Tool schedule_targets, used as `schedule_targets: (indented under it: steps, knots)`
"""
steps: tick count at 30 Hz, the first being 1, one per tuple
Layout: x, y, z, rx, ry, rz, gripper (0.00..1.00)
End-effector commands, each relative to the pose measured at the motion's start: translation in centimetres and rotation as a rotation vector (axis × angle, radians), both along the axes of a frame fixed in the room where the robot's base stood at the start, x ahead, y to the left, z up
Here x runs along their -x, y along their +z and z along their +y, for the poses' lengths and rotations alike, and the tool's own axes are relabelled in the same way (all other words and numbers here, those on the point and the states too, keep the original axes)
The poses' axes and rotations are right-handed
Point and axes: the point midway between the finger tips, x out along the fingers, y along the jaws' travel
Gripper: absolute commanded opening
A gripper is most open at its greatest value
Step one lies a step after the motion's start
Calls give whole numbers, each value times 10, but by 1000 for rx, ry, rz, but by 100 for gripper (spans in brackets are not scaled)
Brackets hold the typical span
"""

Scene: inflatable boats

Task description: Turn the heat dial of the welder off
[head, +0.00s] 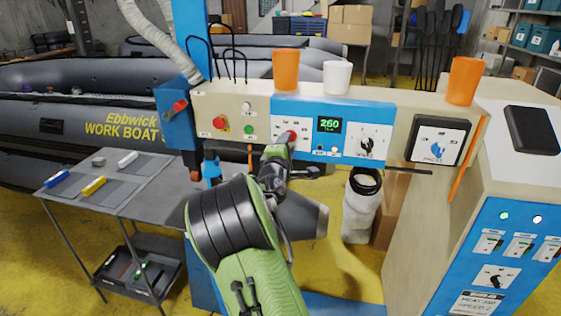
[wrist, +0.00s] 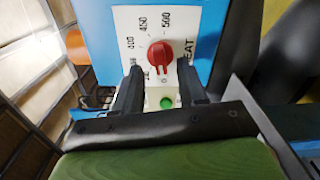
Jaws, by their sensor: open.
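The red heat dial (wrist: 160,52) sits on a white scale plate (wrist: 128,20) on the blue panel of the welder. Figures such as 400, 450 and 500 and the word HEAT show around it. A pale mark shows on its lower edge in the wrist view; I cannot tell the exact setting. In the head view the dial (head: 292,135) is partly behind my gripper (head: 279,148). My gripper (wrist: 159,66) is open, one black finger on each side of the dial. I cannot tell whether the fingers touch it.
A green display (head: 329,125) reads 260, with a black dial (head: 369,141) to its right. A green button (wrist: 167,102) lies between the fingers. Orange cups (head: 285,70) and a white cup (head: 337,77) stand on the console top. A grey table (head: 140,185) stands left.

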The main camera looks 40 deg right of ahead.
Motion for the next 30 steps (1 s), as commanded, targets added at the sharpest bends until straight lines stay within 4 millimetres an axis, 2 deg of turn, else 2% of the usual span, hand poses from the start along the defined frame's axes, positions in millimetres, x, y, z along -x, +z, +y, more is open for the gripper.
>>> schedule_targets:
  steps: [1, 6, 13, 18, 30]
  knots:
    - [8, -3, 13, -4, 5, -2, 42]
    - [37, -4, 53, -5, 7, 0, 42]
    - [70, -4, 94, -3, 6, 1, 42]
    - [79, -2, 103, -2, 1, 1, 42]
    - [79, -1, 103, -2, 0, 1, 42]
